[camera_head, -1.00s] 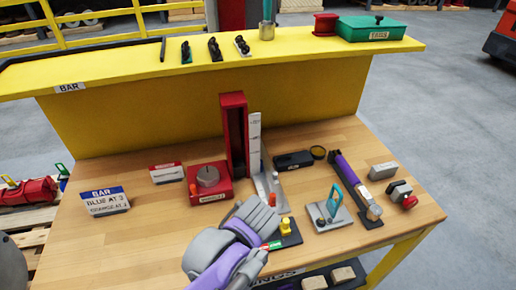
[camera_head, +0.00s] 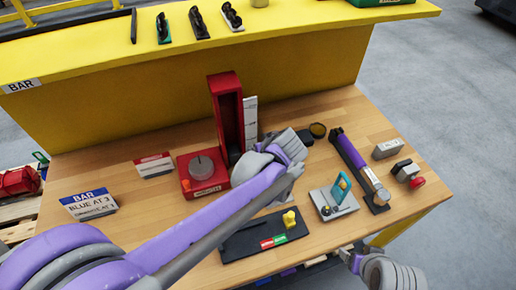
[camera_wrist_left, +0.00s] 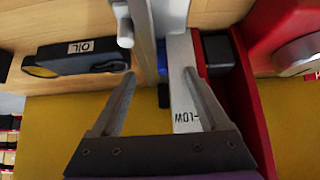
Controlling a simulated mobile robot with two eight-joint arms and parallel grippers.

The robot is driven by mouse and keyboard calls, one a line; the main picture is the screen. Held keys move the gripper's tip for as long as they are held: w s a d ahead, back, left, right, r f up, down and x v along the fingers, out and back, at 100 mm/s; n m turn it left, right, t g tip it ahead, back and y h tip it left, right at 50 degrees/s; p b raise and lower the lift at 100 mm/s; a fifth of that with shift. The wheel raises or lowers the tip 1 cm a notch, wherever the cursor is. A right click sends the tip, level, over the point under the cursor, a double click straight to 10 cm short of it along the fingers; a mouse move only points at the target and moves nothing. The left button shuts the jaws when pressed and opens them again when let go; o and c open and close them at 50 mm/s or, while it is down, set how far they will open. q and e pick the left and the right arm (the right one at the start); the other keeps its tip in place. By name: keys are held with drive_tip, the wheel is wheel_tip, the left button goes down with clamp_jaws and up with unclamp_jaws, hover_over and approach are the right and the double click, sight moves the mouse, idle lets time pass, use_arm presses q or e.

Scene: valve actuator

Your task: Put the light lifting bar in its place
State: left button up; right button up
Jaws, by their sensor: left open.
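I cannot single out the light lifting bar with certainty. In the left wrist view a light grey upright bar (camera_wrist_left: 146,35) stands between the fingertips of my left gripper (camera_wrist_left: 160,75), close to a white scale strip (camera_wrist_left: 184,100) marked LOW. The gripper is open, and no contact with the bar is clear. In the head view my left gripper (camera_head: 296,143) is in front of the red upright frame (camera_head: 226,110) and white scale (camera_head: 250,118), and hides their lower right side. My right gripper (camera_head: 350,258) is partly visible at the bottom edge; its jaws are unclear.
A red block with a grey knob (camera_head: 202,172) stands left of the frame. A black plate (camera_head: 240,243) with a yellow knob lies in front. A purple-handled tool (camera_head: 350,150), a teal-lever fixture (camera_head: 340,190) and a BAR sign (camera_head: 88,204) are on the table. A yellow shelf (camera_head: 300,30) runs behind.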

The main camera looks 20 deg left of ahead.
use_arm(q)
drive_tip(key=x, duration=0.5)
drive_tip(key=shift+w+f, duration=0.15)
drive_tip(key=shift+f, duration=0.1)
clamp_jaws()
drive_tip(key=shift+r, duration=0.1)
idle(1.1)
